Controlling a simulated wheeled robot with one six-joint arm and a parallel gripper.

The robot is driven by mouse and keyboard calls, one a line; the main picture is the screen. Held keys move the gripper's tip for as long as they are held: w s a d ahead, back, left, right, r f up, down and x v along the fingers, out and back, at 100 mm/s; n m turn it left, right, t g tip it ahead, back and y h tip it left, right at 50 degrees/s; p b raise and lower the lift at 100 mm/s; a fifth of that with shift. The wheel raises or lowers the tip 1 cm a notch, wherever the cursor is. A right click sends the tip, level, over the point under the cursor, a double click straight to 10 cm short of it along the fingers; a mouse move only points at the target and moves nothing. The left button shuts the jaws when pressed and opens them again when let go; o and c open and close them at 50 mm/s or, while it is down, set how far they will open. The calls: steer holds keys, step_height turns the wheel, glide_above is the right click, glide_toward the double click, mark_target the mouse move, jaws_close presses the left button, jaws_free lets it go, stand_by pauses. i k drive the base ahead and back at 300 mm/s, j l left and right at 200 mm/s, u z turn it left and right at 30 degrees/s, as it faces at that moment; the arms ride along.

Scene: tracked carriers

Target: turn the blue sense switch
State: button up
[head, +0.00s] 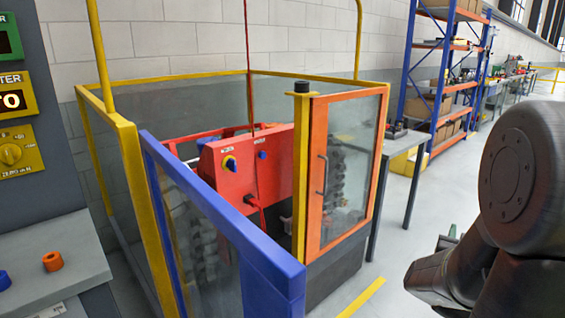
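Another blue knob (4,280) lies at the left edge, on the grey console's sloped top. Their labels are too small to read, so I cannot tell which is the sense switch. My gripper (447,240) shows only in part at the lower right, behind my dark arm, far from all these knobs. Its fingers are mostly hidden.
Yellow-framed clear panels and a blue-framed panel (220,230) surround the red machine. An orange-framed door (345,170) with a handle looks shut. The console (50,230) carries an orange knob (53,261) and yellow selector (10,153).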

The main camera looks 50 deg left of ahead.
mark_target(231, 164)
steer(key=i+j+u, duration=0.15)
steer(key=i+u, duration=0.15)
steer(key=u, duration=0.2)
steer(key=i+u, duration=0.3)
steer(key=u, duration=0.15)
steer(key=i+l+u, duration=0.1)
steer(key=i+u, duration=0.25)
steer(key=u, duration=0.15)
steer(key=i+l+u, duration=0.2)
steer(key=u, duration=0.3)
steer(key=i+u, duration=0.1)
steer(key=u, duration=0.4)
